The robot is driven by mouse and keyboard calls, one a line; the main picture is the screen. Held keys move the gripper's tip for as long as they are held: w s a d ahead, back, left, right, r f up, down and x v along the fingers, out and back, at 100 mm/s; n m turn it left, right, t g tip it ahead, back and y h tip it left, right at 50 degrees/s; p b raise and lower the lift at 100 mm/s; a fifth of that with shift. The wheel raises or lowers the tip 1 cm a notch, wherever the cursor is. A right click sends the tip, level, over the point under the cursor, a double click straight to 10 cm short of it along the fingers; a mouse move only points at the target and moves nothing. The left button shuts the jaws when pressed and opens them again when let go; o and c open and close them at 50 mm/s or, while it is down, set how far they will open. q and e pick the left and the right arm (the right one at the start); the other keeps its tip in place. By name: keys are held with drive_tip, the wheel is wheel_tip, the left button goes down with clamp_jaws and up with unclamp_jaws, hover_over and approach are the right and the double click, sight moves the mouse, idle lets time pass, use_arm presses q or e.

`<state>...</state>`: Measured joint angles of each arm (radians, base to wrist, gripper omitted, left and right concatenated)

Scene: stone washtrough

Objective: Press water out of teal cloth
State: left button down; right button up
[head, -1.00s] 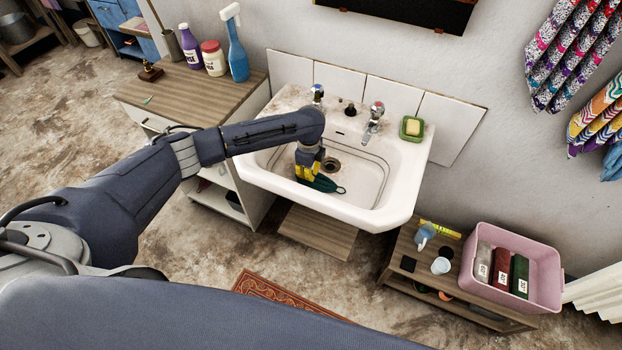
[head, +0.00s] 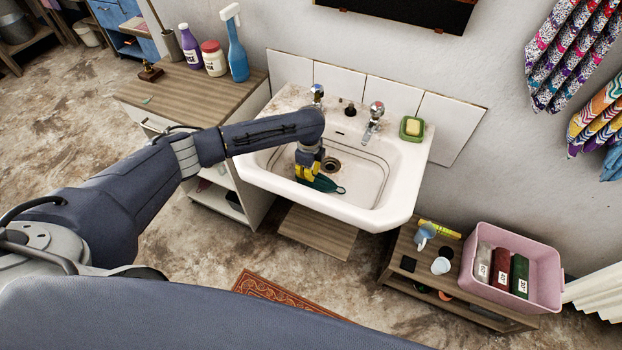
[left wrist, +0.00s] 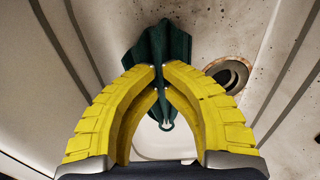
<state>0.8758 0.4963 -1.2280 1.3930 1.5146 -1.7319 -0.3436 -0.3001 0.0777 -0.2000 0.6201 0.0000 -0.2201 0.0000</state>
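The teal cloth (head: 326,184) is in the white basin (head: 394,190), left of the drain hole. It also shows in the left wrist view (left wrist: 172,45), bunched and pinched in the middle, with a small loop at its near end. My left gripper (head: 307,172) reaches down into the basin from the left. In the left wrist view its yellow fingers (left wrist: 160,78) meet at their tips with the cloth between them. Whether the cloth touches the basin floor is hard to tell. My right gripper is not in view.
The drain hole (left wrist: 228,74) lies right of the fingers. Taps (head: 372,115) and a green soap dish (head: 412,128) stand on the basin's back ledge. A cabinet (head: 180,95) with bottles is at left. A pink tub (head: 548,275) sits on a low shelf at right.

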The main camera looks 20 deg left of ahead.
use_arm(q)
drive_tip(key=shift+s+f, duration=0.25)
drive_tip(key=shift+w+r, duration=0.2)
drive_tip(key=shift+r, duration=4)
